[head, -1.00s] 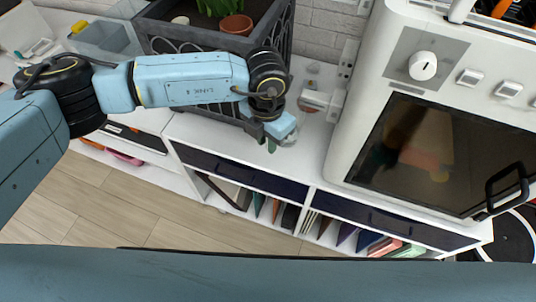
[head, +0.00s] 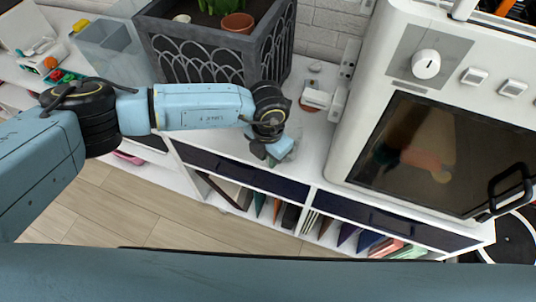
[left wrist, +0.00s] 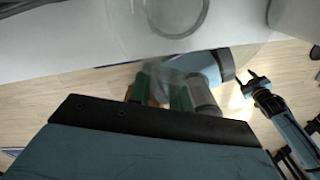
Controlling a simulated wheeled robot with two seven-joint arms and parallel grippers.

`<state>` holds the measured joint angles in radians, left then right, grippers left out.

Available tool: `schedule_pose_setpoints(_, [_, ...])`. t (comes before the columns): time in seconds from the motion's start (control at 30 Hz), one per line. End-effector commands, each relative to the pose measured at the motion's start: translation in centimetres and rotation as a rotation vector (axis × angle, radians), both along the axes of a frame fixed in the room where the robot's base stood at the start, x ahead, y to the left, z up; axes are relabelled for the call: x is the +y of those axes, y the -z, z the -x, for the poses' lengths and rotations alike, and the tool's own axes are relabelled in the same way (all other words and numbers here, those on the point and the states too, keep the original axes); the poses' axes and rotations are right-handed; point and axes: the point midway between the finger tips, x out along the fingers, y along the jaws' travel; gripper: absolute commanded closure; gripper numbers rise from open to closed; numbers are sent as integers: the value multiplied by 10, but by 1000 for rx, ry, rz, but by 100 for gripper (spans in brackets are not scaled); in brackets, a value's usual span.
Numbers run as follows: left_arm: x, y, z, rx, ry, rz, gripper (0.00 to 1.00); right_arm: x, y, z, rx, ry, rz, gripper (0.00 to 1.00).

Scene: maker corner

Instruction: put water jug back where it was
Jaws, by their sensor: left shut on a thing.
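The water jug is clear and hard to make out. In the left wrist view its see-through round body (left wrist: 178,38) fills the top middle, in front of the fingers. In the head view only a faint clear edge (head: 294,131) shows beside my left gripper (head: 270,156); the wrist hides the rest. The dark green fingers of my left gripper (left wrist: 163,88) are shut on the jug. The gripper is over the front part of the white cabinet top; I cannot tell whether the jug touches it. My right gripper (left wrist: 248,83) is small at the right of the wrist view, its fingers unclear.
A dark planter (head: 190,62) with a terracotta pot (head: 238,23) stands behind my left arm. A white oven (head: 368,75) stands to the right. Small white devices (head: 316,98) lie between them. The white cabinet top (head: 303,148) has bare room near the gripper.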

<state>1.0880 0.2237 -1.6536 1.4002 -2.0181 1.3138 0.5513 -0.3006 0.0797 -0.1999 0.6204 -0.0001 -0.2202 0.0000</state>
Motion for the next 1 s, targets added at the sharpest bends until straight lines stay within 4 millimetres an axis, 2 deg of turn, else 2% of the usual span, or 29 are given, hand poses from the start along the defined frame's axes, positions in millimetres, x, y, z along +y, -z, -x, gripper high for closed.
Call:
schedule_pose_setpoints(0.03, [0,3,0,-1,0,1,100,0,3,0,0,0,0,51])
schedule_pose_setpoints(0.07, [0,2,0,0,0,0,76,0,2,0,0,0,0,51])
schedule_pose_setpoints(0.2, [0,1,0,0,0,0,58,0,1,0,0,0,0,51])
schedule_pose_setpoints(0.47, [0,1,0,0,0,0,58,0,1,0,0,0,0,51])
schedule_pose_setpoints(0.6, [0,-6,-1,-1,0,1,58,0,-3,0,0,0,0,51])
schedule_pose_setpoints(0.67, [0,-15,-1,-2,1,1,58,0,-3,0,0,0,0,51])
schedule_pose_setpoints(1.0, [0,-87,-1,-3,1,1,58,0,-5,0,0,0,0,51])
